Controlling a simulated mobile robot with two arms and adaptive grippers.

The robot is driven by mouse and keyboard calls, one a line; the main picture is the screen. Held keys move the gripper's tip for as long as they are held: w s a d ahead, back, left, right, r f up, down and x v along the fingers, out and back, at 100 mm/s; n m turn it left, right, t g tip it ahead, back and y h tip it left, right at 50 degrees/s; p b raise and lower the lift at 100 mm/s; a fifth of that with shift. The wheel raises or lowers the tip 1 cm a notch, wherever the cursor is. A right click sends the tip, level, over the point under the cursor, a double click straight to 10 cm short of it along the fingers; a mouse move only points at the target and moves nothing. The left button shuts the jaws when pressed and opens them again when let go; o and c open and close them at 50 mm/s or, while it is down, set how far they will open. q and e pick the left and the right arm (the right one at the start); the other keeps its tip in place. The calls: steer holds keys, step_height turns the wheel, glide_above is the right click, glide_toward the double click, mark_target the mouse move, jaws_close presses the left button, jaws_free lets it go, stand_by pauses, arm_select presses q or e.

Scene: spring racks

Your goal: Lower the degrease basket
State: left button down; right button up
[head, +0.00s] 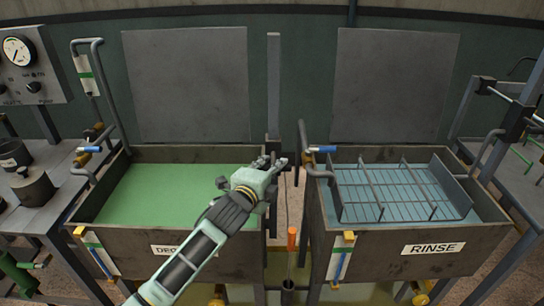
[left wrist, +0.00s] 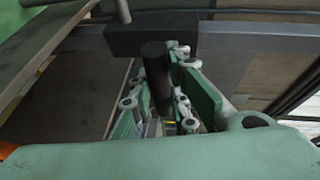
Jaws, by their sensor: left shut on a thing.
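The degrease tank (head: 125,233) stands left of centre, full of green liquid, its label partly covered by my left arm. No degrease basket shows above the liquid. My left gripper (head: 277,163) is at the tank's right rim, beside the upright post (head: 273,85) between the two tanks. In the left wrist view its fingers (left wrist: 160,95) are shut around a dark round handle (left wrist: 155,70), which joins a dark block (left wrist: 150,36). In the head view the gripper hides this handle. My right gripper is not in view.
The rinse tank (head: 350,262) stands to the right, with a wire basket (head: 407,207) in blue liquid. An orange-handled tool (head: 292,240) stands upright in the gap between the tanks. A bench (head: 60,190) with dark pots and a gauge panel (head: 30,65) is at left.

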arm_select(q)
step_height(320, 180, down, 5)
steer(key=shift+s+r+b, duration=0.15)
steer(key=shift+r+b, duration=0.05)
steer(key=shift+b, duration=0.25)
steer(key=c, duration=1.7)
jaws_free()
steer(key=shift+r, duration=0.1)
steer(key=shift+o, duration=0.2)
steer(key=shift+r, duration=0.1)
steer(key=v, duration=1.1)
steer(key=shift+s+a+r, duration=0.2)
steer(key=shift+s+a, duration=0.05)
steer(key=shift+s, duration=0.05)
